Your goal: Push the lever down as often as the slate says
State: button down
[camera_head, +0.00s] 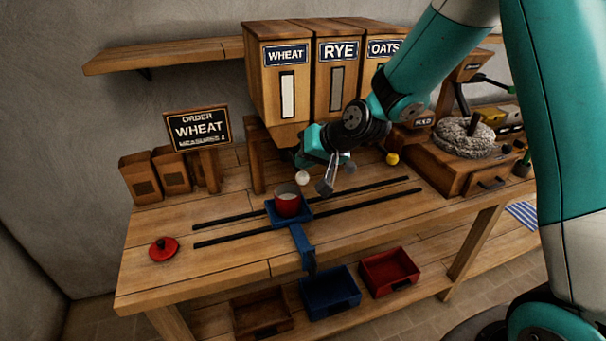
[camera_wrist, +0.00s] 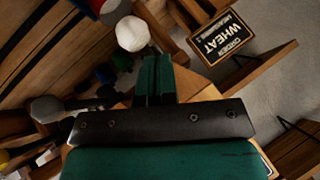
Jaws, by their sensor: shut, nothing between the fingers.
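A white ball knob (camera_head: 302,177), seemingly the end of the wheat lever, is below the wheat bin (camera_head: 287,75). The knob shows large in the wrist view (camera_wrist: 132,33); the lever's arm is mostly hidden. My gripper (camera_head: 302,157) is shut and empty, close above the knob in the head view. Its green fingers (camera_wrist: 155,65) point towards the knob; I cannot tell whether they touch it.
A red cup (camera_head: 288,204) stands on a blue carriage (camera_head: 301,242) by two dark rails. Rye (camera_head: 337,78) and oats (camera_head: 380,70) bins stand beside the wheat bin. A yellow knob (camera_head: 392,158) is to the right. A red lid (camera_head: 163,249) lies at the bench's left.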

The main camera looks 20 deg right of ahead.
aim_at(308, 176)
jog(key=shift+f+b, duration=2.15)
jog(key=shift+f, duration=0.45)
dwell(2.1)
dwell(0.5)
jog(key=shift+r+p, duration=2.2)
jog(key=shift+r, duration=0.85)
jog(key=shift+r+p, duration=1.8)
jog(key=shift+r, duration=0.7)
